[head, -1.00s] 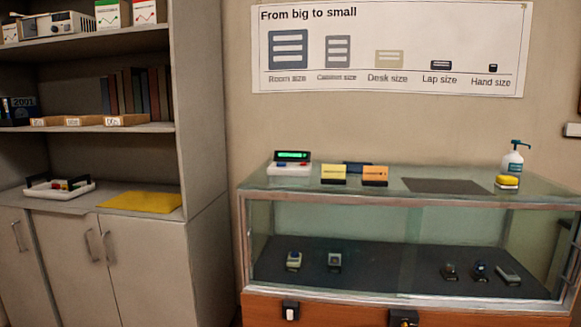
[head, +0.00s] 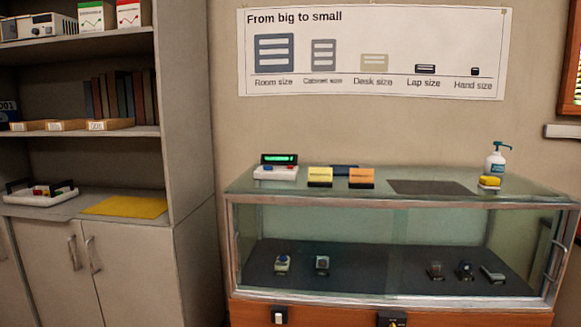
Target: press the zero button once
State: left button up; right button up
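A small white device (head: 276,173) with a lit green display (head: 279,159) stands at the left end of the glass display case's top. Neither of my grippers shows in the head view.
The glass case (head: 400,200) also bears a yellow card (head: 320,176), an orange card (head: 361,178), a dark mat (head: 432,187), a yellow sponge (head: 490,182) and a pump bottle (head: 496,160). A shelf cabinet (head: 190,150) stands at the left, holding a white tray (head: 35,198).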

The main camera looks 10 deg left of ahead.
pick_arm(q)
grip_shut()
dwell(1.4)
